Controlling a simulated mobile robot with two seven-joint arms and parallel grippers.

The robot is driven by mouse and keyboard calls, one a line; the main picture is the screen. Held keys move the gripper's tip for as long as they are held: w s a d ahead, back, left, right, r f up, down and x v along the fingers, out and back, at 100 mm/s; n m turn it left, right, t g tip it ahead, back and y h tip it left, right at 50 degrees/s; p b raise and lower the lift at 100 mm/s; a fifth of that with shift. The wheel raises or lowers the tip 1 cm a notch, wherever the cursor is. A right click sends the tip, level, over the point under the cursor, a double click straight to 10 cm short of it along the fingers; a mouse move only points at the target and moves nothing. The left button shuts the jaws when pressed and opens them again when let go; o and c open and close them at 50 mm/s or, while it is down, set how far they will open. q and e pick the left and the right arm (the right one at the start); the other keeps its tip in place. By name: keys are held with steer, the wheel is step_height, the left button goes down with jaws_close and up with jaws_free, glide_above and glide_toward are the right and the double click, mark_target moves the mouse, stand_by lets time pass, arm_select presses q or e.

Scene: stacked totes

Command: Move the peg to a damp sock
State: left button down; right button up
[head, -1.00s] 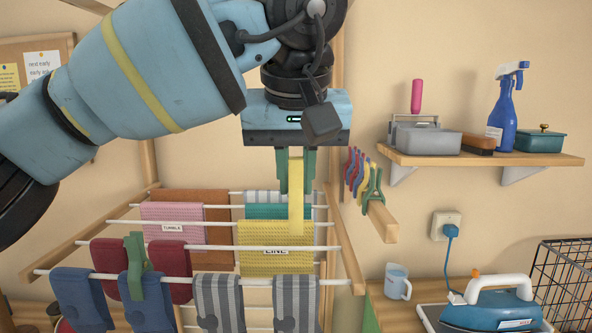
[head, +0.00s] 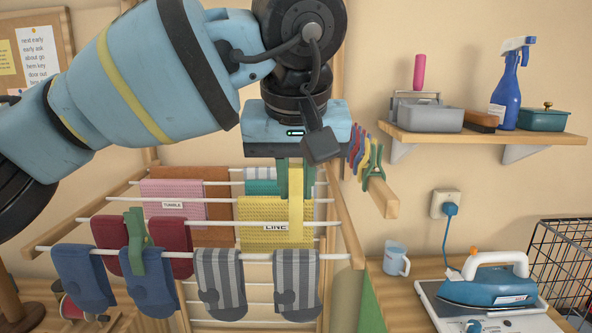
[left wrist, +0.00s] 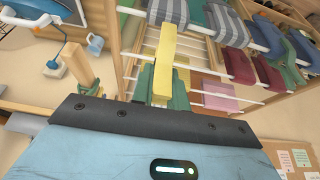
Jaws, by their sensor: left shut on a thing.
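My left gripper (head: 295,178) is shut on a long yellow peg (head: 296,215), which hangs down between its green fingers. The peg and gripper (left wrist: 163,85) also show in the left wrist view (left wrist: 166,52). In the head view the peg overlaps a yellow cloth labelled LINE (head: 262,213) on the rack; whether they touch I cannot tell. On the front rods hang blue socks (head: 82,275), dark red socks (head: 110,240) and grey striped socks (head: 221,277). A green peg (head: 135,243) sits on the right blue sock. The socks' dampness is not clear. My right gripper is not in view.
A wooden bar (head: 390,206) with several coloured pegs (head: 374,168) juts out right of the rack. A shelf (head: 480,138) is above right. An iron (head: 490,285) and a mug (head: 396,258) are below right. A pink cloth (head: 160,206) hangs at back left.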

arm_select(q)
steer(key=shift+f, duration=2.9)
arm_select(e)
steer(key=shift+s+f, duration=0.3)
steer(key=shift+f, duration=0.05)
arm_select(q)
steer(key=shift+f, duration=0.1)
steer(key=c, duration=1.3)
jaws_free()
